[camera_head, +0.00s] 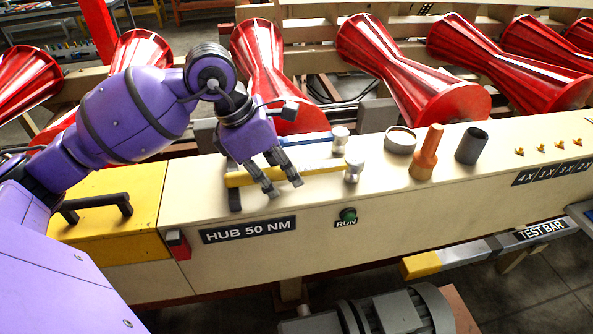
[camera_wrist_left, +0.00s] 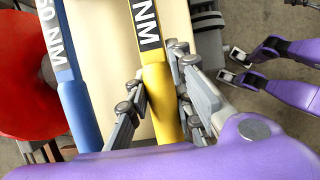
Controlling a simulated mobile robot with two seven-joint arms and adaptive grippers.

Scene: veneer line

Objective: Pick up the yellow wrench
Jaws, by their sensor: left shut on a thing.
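The yellow wrench (camera_head: 320,169) lies along the front of the cream bench top, with its silver head at the right end. My left gripper (camera_head: 284,188) comes down over its handle and is shut on it. In the left wrist view the yellow handle (camera_wrist_left: 158,88) runs between the grey fingers of the left gripper (camera_wrist_left: 160,110), which are partly hidden by purple housing. Whether the wrench is clear of its rest cannot be told.
A blue wrench (camera_head: 306,139) lies close behind, roughly parallel. To the right stand a round cream cup (camera_head: 400,141), an orange tool (camera_head: 427,155) and a dark cylinder (camera_head: 471,146). Red rollers (camera_head: 410,68) line the back. A black handle (camera_head: 97,206) rises from the yellow cover.

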